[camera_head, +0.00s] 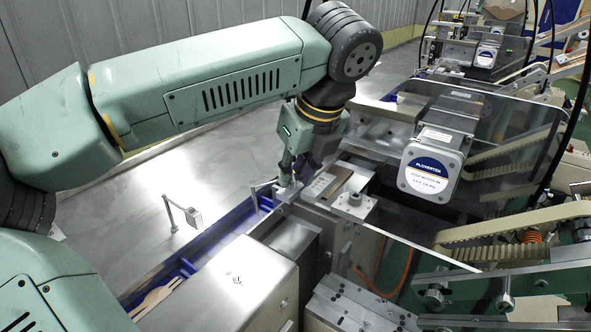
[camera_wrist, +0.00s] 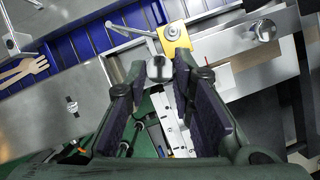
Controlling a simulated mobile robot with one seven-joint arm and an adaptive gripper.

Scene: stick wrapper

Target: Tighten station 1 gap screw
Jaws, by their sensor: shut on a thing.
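My gripper (camera_wrist: 160,78) points down over the machine's blue channel edge. Its two dark fingers are closed on a small grey metal screw head (camera_wrist: 159,68), which shows between the fingertips in the wrist view. In the head view my gripper (camera_head: 287,182) is at the metal blocks beside the blue channel, and its fingers hide most of the screw. The screw's thread and seat are hidden, so I cannot tell how deep it sits. No station number is readable.
A blue channel (camera_head: 232,222) holds wooden forks (camera_head: 158,297). A thin sensor post (camera_head: 182,212) stands left of it. A round metal knob (camera_head: 355,198) sits on a plate to the right. A motor box (camera_head: 431,165) and clear panel stand beyond. A yellow plate (camera_wrist: 178,45) lies just past the fingertips.

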